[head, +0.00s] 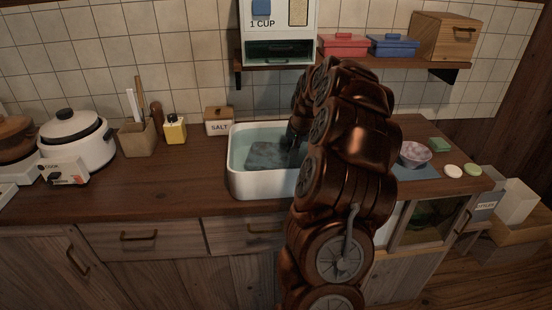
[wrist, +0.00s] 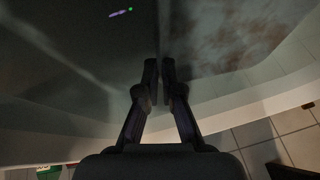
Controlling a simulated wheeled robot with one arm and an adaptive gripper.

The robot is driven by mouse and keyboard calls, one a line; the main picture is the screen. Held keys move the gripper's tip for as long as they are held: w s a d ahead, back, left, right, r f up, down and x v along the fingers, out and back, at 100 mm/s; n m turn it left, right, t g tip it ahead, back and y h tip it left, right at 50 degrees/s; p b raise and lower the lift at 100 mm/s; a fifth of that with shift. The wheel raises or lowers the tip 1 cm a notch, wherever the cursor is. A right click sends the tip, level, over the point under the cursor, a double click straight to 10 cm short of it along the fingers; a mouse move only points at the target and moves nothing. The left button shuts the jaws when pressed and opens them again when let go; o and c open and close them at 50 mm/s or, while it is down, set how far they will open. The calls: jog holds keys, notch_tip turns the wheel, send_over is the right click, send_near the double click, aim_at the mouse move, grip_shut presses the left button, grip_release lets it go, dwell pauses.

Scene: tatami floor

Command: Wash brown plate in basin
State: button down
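The white basin (head: 262,187) stands on the wooden counter and holds bluish water. A dark, flat, squarish thing (head: 267,155), seemingly the brown plate, shows in the water; its colour looks grey-brown there. My gripper (head: 291,148) reaches down into the basin at the plate's right side. In the wrist view its fingers (wrist: 159,68) are close together with a thin dark edge between them, and the dark plate surface (wrist: 85,50) spreads to the left. The gripper looks shut on the plate's edge. My arm hides the basin's right part.
A salt box (head: 218,122) and yellow bottle (head: 174,130) stand left of the basin. A bowl (head: 415,153), green sponge (head: 440,145) and small discs are on the right. A shelf (head: 400,62) and dispenser (head: 279,30) hang above. The counter's left front is clear.

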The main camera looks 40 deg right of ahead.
jog(key=shift+s+d, duration=0.6)
jog(key=shift+d, duration=0.25)
notch_tip(320, 180, up, 12)
jog(key=p, duration=0.2)
jog(key=shift+f, duration=0.25)
dwell(0.7)
jog(key=shift+r, duration=0.15)
dwell(0.8)
jog(key=shift+r+p, duration=0.45)
jog(key=shift+r, duration=1.45)
jog(key=shift+a, duration=0.15)
